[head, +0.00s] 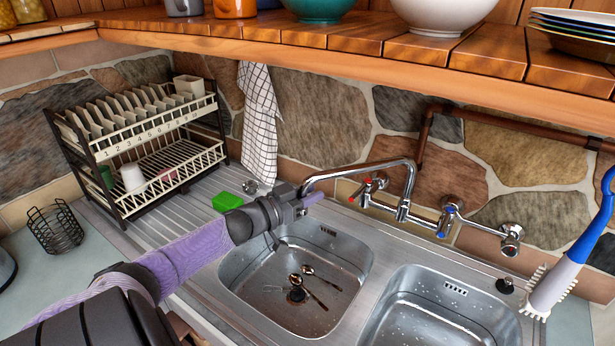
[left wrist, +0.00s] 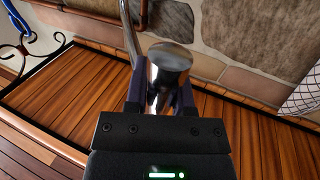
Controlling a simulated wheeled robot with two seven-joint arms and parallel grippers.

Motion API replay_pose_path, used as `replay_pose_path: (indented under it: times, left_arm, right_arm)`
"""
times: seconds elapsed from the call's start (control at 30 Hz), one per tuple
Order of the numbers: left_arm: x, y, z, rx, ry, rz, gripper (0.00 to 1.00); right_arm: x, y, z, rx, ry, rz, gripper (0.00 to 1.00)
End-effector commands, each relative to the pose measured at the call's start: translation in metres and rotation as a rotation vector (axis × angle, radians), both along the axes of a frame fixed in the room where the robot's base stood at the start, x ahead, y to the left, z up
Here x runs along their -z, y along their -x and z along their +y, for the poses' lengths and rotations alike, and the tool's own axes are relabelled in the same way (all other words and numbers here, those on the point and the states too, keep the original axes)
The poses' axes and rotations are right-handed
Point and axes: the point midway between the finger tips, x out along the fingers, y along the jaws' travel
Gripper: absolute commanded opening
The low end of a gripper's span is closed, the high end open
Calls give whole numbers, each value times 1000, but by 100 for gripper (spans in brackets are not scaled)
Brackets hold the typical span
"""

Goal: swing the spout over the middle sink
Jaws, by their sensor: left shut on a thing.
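A chrome tap (head: 405,207) stands against the stone wall behind the sinks, and its long spout (head: 360,168) reaches left. My left gripper (head: 308,203) is shut on the spout's outer end, above the back left part of the left sink in view (head: 345,240). In the left wrist view the shiny spout end (left wrist: 170,68) sits between my two purple fingers (left wrist: 165,100). A second sink (head: 455,290) lies to its right, cut off by the frame. I cannot tell which one is the middle sink. My right gripper is not in view.
Two spoons (head: 316,288) lie in the left sink. A plate rack (head: 140,150), green sponge (head: 228,200) and hanging checked towel (head: 258,125) are left of the tap. A blue and white brush (head: 572,255) stands right. A wooden shelf (head: 350,50) with bowls overhangs the tap.

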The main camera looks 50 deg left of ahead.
Motion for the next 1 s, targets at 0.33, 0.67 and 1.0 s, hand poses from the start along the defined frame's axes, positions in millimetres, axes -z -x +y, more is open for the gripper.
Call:
replay_pose_path:
  times: [0.33, 0.67, 1.0]
  left_arm:
    - [2, -1, -1, -1, 2, 4, 0]
    - [2, -1, -1, -1, 2, 4, 39]
    - [1, -1, -1, 0, 1, 2, 66]
  right_arm:
    - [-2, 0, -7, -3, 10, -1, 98]
    - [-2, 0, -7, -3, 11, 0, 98]
    - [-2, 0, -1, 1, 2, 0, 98]
